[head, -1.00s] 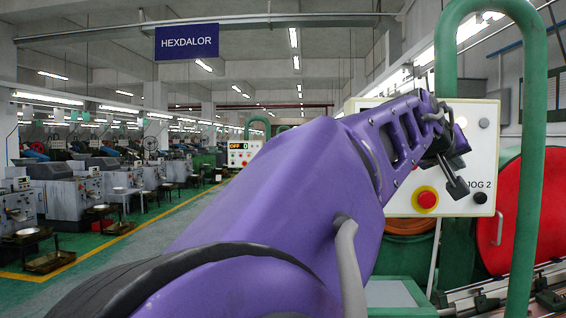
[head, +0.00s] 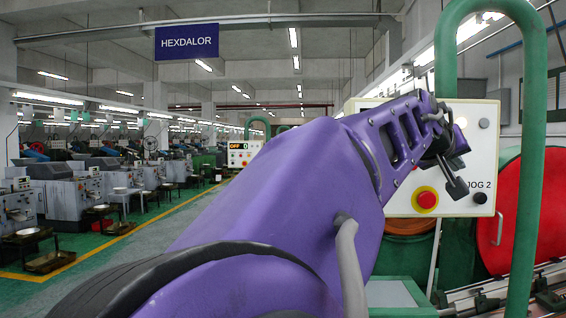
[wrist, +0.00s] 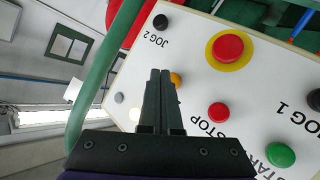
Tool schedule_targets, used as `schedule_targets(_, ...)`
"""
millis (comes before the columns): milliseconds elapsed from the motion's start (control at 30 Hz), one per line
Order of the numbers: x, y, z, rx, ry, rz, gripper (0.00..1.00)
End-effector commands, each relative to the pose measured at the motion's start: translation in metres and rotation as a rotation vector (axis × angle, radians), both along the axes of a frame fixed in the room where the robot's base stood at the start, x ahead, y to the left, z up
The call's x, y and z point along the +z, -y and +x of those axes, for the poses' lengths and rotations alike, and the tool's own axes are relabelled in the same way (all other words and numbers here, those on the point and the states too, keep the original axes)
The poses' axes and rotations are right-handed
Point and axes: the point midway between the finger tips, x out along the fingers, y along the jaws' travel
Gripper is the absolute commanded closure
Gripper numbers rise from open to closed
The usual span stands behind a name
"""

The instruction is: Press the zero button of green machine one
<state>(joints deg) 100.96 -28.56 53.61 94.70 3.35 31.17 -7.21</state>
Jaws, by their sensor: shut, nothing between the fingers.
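The white control panel (head: 455,200) of a green machine (head: 530,130) stands at the right in the head view, partly hidden by my arm. In the wrist view the panel (wrist: 245,95) fills the right side, tilted. It carries a red STOP button (wrist: 218,112), a green START button (wrist: 280,154), a black JOG 2 button (wrist: 160,21) and a grey button (wrist: 135,114). An orange button (wrist: 176,79) shows just beside my fingertips, its label not visible. I see no zero label. My gripper (wrist: 160,72) is shut and empty in front of the panel; contact cannot be told.
A red mushroom button on a yellow ring (head: 426,199) sits on the panel. A green tube (head: 530,190) arches at the right near a red round cover (head: 512,215). A farther panel (head: 241,154) shows "OFF 0". Grey machines line the left, beside a clear aisle.

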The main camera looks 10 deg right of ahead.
Motion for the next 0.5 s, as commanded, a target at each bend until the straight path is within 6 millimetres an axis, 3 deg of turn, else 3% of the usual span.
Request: schedule_targets(500, 0.0005, 0.0017, 0.0074, 0.000, 0.001, -0.001, 1.00)
